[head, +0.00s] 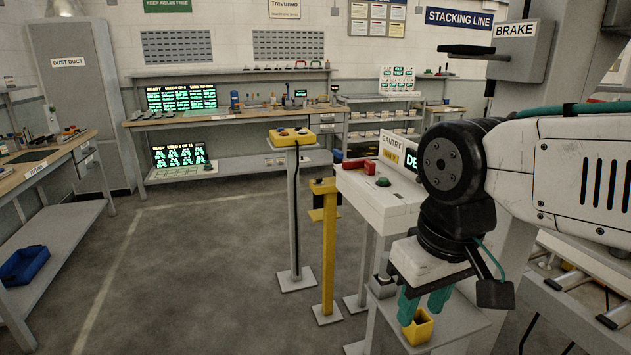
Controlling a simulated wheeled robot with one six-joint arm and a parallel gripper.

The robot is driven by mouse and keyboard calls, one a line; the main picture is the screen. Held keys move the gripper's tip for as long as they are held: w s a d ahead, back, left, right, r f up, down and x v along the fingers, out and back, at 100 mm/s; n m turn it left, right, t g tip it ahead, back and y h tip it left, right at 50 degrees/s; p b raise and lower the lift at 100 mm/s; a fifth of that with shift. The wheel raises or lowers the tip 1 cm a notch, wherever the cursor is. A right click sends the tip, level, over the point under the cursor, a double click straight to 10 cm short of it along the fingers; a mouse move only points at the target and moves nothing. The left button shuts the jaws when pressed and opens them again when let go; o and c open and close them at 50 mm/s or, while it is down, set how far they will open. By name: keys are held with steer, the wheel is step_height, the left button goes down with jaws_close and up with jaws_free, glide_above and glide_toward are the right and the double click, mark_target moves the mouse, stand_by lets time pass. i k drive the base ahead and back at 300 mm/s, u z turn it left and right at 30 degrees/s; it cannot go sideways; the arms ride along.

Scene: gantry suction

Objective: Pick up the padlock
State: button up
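My gripper (424,304) is at the lower right, pointing down, with two teal fingers apart and nothing visible between them. Its fingertips are just above or beside a small yellow box-like piece (418,330) with a dark top, on a light grey stand (465,322). A small grey and dark object (383,286) is on the stand just left of the fingers, partly hidden by my gripper. I cannot make out for sure which thing is the padlock.
A white gantry console (382,198) with a green button stands behind my gripper. A yellow post (328,250) and a pedestal with a yellow control box (292,137) stand to its left. Workbenches line the back and left. The floor (190,280) at left centre is clear.

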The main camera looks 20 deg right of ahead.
mark_target(369, 167)
steer(key=u, duration=1.05)
steer(key=i, duration=2)
steer(key=z, duration=0.75)
steer(key=i, duration=0.95)
steer(key=z, duration=1.5)
steer(key=i, duration=0.45)
steer(key=z, duration=0.25)
